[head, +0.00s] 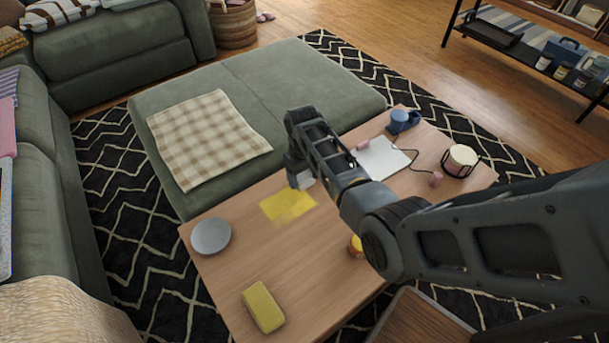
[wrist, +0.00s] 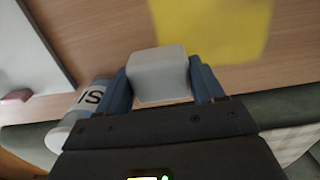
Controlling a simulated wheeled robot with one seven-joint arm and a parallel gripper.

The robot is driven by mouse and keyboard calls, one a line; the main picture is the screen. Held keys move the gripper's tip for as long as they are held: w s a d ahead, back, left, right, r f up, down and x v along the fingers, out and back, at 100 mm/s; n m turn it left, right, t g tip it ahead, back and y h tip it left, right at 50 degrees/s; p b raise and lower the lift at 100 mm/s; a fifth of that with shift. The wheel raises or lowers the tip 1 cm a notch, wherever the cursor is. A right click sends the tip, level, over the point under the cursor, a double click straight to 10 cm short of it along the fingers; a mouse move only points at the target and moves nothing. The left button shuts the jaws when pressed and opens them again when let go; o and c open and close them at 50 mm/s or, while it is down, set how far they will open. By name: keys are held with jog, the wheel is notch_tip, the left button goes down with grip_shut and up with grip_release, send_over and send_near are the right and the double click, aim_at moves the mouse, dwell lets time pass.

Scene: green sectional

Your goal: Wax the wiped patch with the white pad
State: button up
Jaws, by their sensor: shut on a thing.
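My gripper (head: 302,180) is shut on the white pad (wrist: 160,75), a pale block between its two blue fingers. The pad also shows in the head view (head: 307,181), partly hidden by my arm. A yellow patch (head: 288,204) lies on the wooden table (head: 240,275), just nearer than the pad and to its left. In the wrist view the patch (wrist: 212,28) is above the pad, close to its upper right edge. I cannot tell whether the pad touches the table.
On the table are a grey disc (head: 211,237), a yellow sponge-like block (head: 263,307), a yellow-orange jar (head: 355,246) beside my arm, a white sheet (head: 385,158), a blue object (head: 403,120) and a caged round object (head: 460,160). A lettered container (wrist: 88,101) stands near my gripper.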

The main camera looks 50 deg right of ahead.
aim_at(303, 174)
jog(key=shift+r+p, duration=2.4)
jog(key=shift+r, duration=0.4)
